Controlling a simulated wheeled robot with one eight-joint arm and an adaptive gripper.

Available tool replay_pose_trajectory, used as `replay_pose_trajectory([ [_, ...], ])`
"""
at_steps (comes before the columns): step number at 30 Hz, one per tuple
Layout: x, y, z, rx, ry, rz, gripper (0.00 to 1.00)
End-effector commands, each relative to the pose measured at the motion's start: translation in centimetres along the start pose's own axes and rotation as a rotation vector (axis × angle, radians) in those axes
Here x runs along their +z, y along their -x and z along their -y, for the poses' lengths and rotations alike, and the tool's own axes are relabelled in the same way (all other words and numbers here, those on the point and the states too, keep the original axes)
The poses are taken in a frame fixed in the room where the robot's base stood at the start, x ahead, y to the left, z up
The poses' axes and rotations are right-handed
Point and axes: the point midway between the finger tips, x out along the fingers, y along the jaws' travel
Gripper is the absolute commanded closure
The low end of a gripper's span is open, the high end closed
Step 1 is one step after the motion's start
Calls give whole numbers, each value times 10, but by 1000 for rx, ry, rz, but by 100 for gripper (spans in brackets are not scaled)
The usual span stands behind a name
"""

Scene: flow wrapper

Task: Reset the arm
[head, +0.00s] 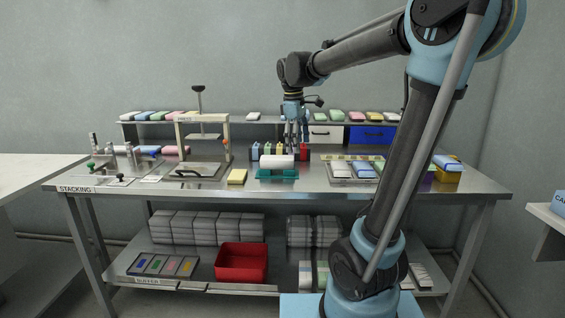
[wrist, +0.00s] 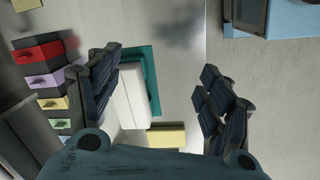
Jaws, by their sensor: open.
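My gripper (head: 295,146) hangs from my arm over the middle of the steel table (head: 310,183), above and slightly behind a white block (head: 277,161). The white block rests on a teal holder (head: 278,175). In the wrist view my gripper (wrist: 158,90) has its dark fingers spread wide, with nothing held. The white block (wrist: 132,92) and the teal holder (wrist: 154,82) show below, between the fingers, nearer the left one. A yellow block (wrist: 167,137) lies lower in that view; part of the white block is hidden by the left finger.
Small coloured bins (head: 267,151) stand behind the white block. A press (head: 203,135) is at left, a tray of packs (head: 355,181) at right. A rear shelf (head: 345,123) carries coloured packs. A red crate (head: 241,263) sits on the lower shelf. The air around my gripper's fingers looks clear.

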Motion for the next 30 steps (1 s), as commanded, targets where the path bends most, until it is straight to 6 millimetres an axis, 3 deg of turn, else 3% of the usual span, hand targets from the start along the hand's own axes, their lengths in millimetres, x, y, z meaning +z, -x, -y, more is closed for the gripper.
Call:
replay_pose_trajectory([
  [1,16,-7,7,0,-51,-6,27],
  [6,61,-29,32,-1,-229,-31,27],
  [15,128,-80,84,-4,-546,-73,27],
  [24,177,-143,140,-10,-863,-117,27],
  [30,197,-184,172,-16,-1049,-144,27],
])
